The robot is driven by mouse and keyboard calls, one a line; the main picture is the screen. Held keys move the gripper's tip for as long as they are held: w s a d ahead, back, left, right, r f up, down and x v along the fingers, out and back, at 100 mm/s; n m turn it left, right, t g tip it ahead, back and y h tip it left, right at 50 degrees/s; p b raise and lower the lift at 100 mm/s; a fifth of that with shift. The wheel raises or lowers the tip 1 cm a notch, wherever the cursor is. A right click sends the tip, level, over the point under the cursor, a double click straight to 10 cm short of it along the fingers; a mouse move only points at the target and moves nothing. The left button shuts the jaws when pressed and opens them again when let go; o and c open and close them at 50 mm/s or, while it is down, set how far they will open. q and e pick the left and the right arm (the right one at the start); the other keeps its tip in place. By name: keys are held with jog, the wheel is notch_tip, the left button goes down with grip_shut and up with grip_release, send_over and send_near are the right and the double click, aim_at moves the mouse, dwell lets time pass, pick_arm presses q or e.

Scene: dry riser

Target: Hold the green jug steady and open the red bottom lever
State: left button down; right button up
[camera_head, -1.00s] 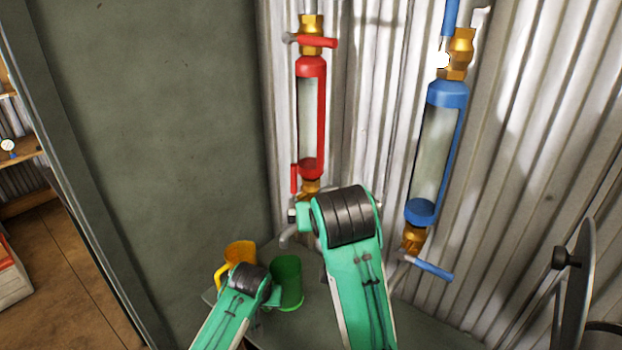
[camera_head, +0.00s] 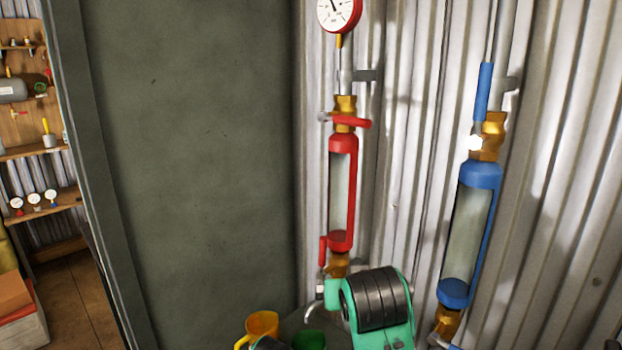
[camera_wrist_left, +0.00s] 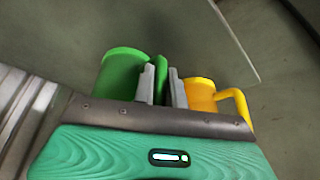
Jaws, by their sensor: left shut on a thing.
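The green jug (camera_head: 309,341) shows only at the bottom edge of the head view; the left wrist view shows more of it (camera_wrist_left: 121,73). My left gripper (camera_wrist_left: 162,85) is shut on the jug's green handle, which stands between its two grey fingers. The red bottom lever (camera_head: 323,251) points upright along the lower left of the red-framed sight tube (camera_head: 342,190). My right arm's black and green wrist is below and right of this lever. My right gripper (camera_head: 321,290) is mostly hidden by that wrist, close to the lower brass valve and spout; its fingers cannot be made out.
A yellow jug (camera_head: 262,324) stands beside the green one. A red top lever (camera_head: 351,121) and a gauge (camera_head: 339,12) are above the red tube. A blue-framed tube (camera_head: 468,230) is on the right. A grey-green panel (camera_head: 190,150) fills the left.

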dwell(0.4)
pick_arm(q)
jog(key=c, duration=1.3)
grip_release()
jog(key=shift+c, duration=0.2)
